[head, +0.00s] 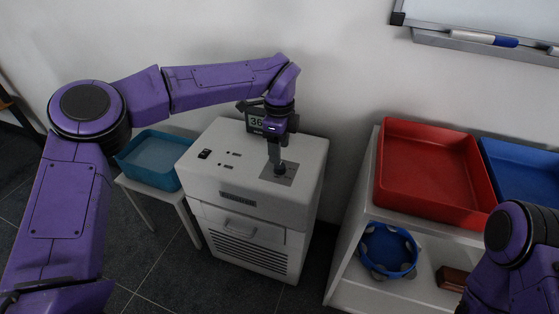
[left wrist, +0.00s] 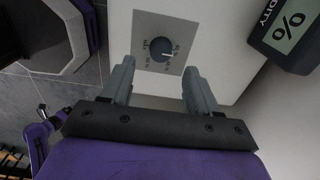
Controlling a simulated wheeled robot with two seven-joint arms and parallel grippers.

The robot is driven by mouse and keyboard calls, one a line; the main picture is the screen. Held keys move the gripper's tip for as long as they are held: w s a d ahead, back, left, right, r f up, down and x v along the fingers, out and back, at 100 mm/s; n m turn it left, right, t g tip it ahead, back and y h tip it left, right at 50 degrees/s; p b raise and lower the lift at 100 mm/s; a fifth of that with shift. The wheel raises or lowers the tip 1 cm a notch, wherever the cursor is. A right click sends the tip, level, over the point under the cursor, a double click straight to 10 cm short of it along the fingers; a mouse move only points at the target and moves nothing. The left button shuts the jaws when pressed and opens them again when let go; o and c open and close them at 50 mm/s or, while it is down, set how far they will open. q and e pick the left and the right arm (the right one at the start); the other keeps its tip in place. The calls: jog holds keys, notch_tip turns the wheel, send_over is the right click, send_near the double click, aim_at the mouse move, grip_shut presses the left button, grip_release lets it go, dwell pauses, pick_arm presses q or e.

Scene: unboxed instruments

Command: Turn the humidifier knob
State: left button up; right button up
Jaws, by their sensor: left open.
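The humidifier (head: 228,205) is a white box-shaped machine standing on the floor, with switches and a knob plate on its top. My left gripper (head: 275,160) is above the knob plate (head: 278,173) and hides the knob in the head view. In the left wrist view the round dark knob (left wrist: 162,49) sits on a grey square plate with printed marks, its pointer line toward the right. My left gripper's fingers (left wrist: 158,88) are open, one to each side of the knob and short of it in the picture. I cannot tell whether they touch it.
A display reading 36 (head: 257,122) stands behind the humidifier; part of it shows in the left wrist view (left wrist: 288,32). A teal bin (head: 150,157) is to the left. A white shelf on the right holds a red tray (head: 433,170), a blue tray (head: 525,167) and a tambourine (head: 389,250).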

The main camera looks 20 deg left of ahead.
aim_at(280, 166)
pick_arm(q)
notch_tip(280, 166, down, 6)
jog(key=shift+d+b, duration=0.1)
jog(key=shift+b, duration=0.2)
jog(key=c, duration=1)
jog(key=shift+c, duration=0.2)
